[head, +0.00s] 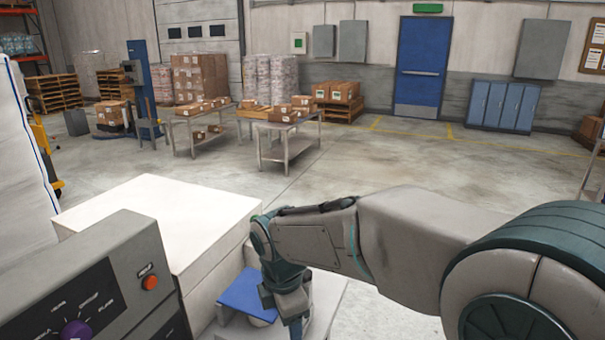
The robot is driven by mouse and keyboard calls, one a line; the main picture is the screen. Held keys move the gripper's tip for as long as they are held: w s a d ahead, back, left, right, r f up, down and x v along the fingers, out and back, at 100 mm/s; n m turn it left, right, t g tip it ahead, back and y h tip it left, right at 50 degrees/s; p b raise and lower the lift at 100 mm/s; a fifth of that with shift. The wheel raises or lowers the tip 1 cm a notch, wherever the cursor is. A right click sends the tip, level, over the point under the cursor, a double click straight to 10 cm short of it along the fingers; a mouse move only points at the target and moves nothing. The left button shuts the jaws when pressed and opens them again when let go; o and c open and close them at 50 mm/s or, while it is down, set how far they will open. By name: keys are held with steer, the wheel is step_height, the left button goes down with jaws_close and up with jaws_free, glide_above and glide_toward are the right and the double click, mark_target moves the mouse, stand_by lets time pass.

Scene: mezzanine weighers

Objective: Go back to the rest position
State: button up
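My arm reaches in from the right and bends downward at its end. My gripper (288,298) is low in the head view, beside a small blue plate (240,291). Its fingertips are not clearly visible, so I cannot tell whether it is open or holding something. A whitish rounded piece shows just below the blue plate, partly hidden by the plate and my gripper. A white block-like machine housing (165,215) stands to the left of the gripper, close to it.
A grey control panel (85,295) with an orange button and purple knob is at the front left. A white wrapped stack (22,150) stands at the left edge. Tables with cartons (287,138) stand farther back. Open concrete floor (400,160) lies beyond my arm, towards a blue door (420,65).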

steer(key=s+d+r+m+t, duration=0.1)
steer(key=s+d+m, duration=0.5)
steer(key=d+m, duration=0.3)
steer(key=s+d+r+m+t, duration=0.1)
steer(key=s+d+m, duration=0.5)
steer(key=d+m, duration=0.3)
steer(key=m, duration=0.4)
steer(key=shift+d+r+m, duration=0.25)
steer(key=shift+m, duration=0.05)
